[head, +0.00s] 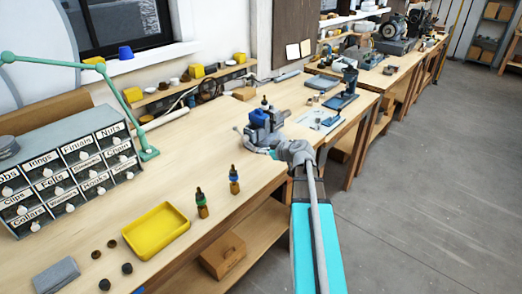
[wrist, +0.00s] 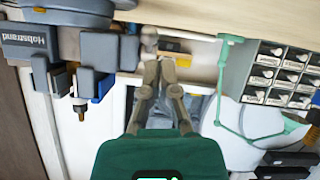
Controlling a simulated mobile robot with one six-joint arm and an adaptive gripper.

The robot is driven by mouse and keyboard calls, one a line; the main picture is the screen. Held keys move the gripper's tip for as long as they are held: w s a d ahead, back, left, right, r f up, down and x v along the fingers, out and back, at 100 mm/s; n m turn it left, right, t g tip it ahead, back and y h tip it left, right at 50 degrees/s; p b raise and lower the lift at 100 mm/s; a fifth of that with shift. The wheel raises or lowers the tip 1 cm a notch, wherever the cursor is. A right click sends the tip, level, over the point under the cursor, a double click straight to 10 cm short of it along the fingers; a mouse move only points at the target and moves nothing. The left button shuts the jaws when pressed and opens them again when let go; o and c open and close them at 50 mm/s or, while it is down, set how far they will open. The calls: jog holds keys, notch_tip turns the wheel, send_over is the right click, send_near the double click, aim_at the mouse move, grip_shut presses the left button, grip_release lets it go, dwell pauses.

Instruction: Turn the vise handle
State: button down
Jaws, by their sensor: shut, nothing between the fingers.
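The grey vise (head: 262,137) stands at the front edge of the wooden workbench, with a blue part (head: 258,116) on it. In the wrist view the vise (wrist: 28,42) is at the upper left, turned in the picture, with lettering on its side. A round grey knob (wrist: 149,37), which looks like the end of the vise handle, shows just beyond my fingertips. My gripper (wrist: 160,62) is shut and empty, its fingertips close to the knob. I cannot tell whether they touch it. In the head view my gripper (head: 271,152) is beside the vise and partly hides its lower part.
A labelled drawer cabinet (head: 70,170) with a green lamp arm (head: 75,68) stands at the left. A yellow tray (head: 156,230) and two dropper bottles (head: 202,204) are on the near bench. A second bench with tools lies behind. The floor at right is clear.

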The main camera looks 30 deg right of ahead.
jog(key=shift+s+d+f+b, duration=0.35)
jog(key=shift+s+f+b, duration=0.3)
jog(key=shift+s, duration=0.6)
jog(key=shift+s+d+f+b, duration=0.35)
jog(key=shift+s+f+b, duration=0.25)
jog(key=shift+s, duration=0.7)
jog(key=shift+s+d+f+b, duration=0.35)
jog(key=shift+s+f+b, duration=0.25)
jog(key=shift+s, duration=0.65)
jog(key=shift+a+f, duration=0.1)
jog(key=shift+f, duration=0.05)
